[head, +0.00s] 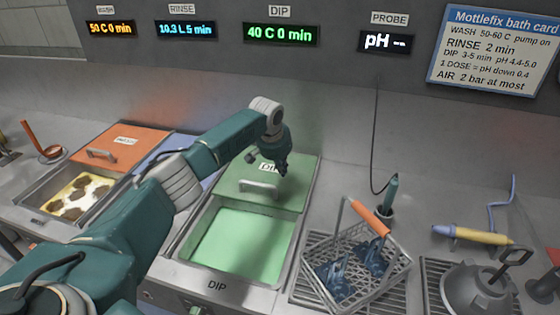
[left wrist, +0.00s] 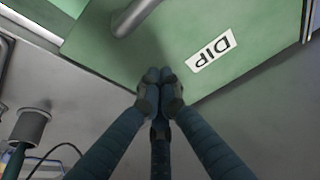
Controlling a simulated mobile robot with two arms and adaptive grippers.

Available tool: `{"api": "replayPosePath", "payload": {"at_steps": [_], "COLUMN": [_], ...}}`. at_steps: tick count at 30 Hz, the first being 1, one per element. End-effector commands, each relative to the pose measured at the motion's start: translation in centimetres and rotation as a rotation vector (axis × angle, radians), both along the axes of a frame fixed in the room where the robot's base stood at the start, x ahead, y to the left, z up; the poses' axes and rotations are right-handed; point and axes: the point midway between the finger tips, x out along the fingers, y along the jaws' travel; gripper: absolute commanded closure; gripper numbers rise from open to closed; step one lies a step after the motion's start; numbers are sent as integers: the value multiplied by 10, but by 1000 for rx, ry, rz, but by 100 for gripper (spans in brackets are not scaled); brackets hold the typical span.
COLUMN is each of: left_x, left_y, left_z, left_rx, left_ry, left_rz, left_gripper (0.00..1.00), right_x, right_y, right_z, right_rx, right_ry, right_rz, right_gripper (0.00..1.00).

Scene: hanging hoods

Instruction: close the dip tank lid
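The green dip tank lid (head: 285,195) lies over the back part of the dip tank (head: 270,283). It carries a metal bar handle (head: 258,187) and a DIP label. In front of the lid the tank is open and pale green liquid (head: 235,245) shows. My left gripper (head: 282,170) is over the back of the lid, behind the handle, pointing down. In the left wrist view the lid (left wrist: 250,75) and handle (left wrist: 135,18) show beyond the fingertips (left wrist: 158,82), which are together with nothing between them. Contact with the lid cannot be told. My right gripper is not in view.
A wire basket (head: 400,272) with blue parts and an orange handle stands right of the tank. A probe (head: 390,190) sits in a holder behind it. The wash tank's orange lid (head: 135,155) is left. A grey pot-like object (head: 475,290) stands front right.

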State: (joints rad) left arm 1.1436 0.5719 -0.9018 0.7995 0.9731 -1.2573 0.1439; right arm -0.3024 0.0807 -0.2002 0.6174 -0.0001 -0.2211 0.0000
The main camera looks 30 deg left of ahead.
Motion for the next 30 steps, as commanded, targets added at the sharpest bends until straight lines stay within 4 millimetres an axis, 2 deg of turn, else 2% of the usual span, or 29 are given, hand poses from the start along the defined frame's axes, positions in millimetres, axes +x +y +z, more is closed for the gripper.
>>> {"api": "replayPosePath", "payload": {"at_steps": [1,5,12,18,30], "left_x": [2,-11,-31,-38,-38], "left_y": [0,2,0,-1,-1], "left_z": [-5,-3,-7,-11,-11], "left_rx": [0,3,2,1,0], "left_ry": [2,0,0,0,0], "left_rz": [2,0,0,0,0], "left_gripper": [100,100,100,100,100], "right_x": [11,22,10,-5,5], "right_y": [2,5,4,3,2], "right_z": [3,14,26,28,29], "right_rx": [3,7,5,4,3], "right_ry": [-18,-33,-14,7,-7], "right_rz": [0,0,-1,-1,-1], "right_gripper": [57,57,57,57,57]}}
